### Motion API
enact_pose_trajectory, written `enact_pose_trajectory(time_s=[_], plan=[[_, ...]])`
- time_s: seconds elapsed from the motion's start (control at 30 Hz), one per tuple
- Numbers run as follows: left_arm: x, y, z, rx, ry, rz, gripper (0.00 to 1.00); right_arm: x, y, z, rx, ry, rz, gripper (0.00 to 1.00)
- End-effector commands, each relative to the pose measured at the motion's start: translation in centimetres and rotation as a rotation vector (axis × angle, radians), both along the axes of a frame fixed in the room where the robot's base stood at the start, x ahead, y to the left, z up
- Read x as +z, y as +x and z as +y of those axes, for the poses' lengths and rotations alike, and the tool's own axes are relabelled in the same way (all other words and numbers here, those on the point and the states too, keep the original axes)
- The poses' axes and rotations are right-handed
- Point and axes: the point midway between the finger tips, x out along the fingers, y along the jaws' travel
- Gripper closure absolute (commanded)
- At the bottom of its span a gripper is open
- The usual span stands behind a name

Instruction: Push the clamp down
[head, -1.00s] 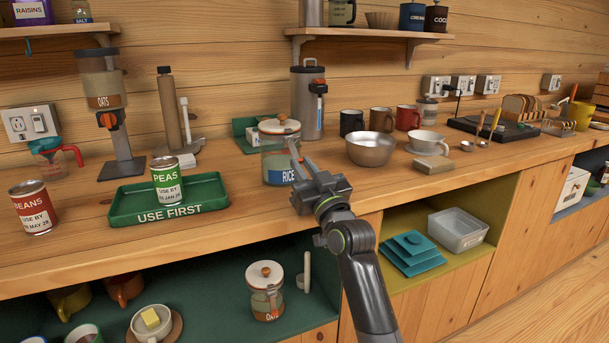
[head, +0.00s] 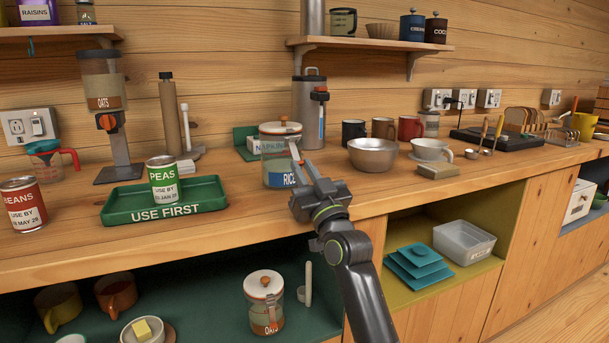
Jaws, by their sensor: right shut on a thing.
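A glass jar labelled RICE (head: 276,160) stands on the wooden counter. Its white lid with an orange-brown knob (head: 281,127) sits on top. My right gripper (head: 298,152) is at the right front of the jar, its fingers reaching up toward the rim just below the lid. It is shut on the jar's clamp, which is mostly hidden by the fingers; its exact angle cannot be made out. My left gripper is not in view.
A green tray (head: 217,201) with a can of peas (head: 163,184) stands to the left. A napkin box (head: 262,143) and a tall grey canister (head: 309,112) stand behind the jar. A metal bowl (head: 373,155) and mugs are to the right. Open shelves lie below the counter.

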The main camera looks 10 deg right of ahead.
Motion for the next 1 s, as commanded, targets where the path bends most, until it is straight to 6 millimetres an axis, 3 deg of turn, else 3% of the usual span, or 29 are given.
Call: enact_pose_trajectory(time_s=[0.1,0.13,0.3,0.67,1.0], plan=[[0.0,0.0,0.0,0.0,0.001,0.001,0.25,0.0,0.0,0.0,0.0,0.0,0.001,1.0],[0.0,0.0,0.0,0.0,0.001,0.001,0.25,0.0,0.0,0.0,0.0,0.0,0.001,0.81],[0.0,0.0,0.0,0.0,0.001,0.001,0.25,0.0,0.0,0.0,0.0,0.0,0.001,0.62],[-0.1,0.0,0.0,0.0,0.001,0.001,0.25,-0.3,-0.4,-0.1,0.001,0.001,0.002,0.62],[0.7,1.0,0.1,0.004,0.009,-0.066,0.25,-3.0,-4.8,-1.9,0.0,0.003,0.003,0.62]])
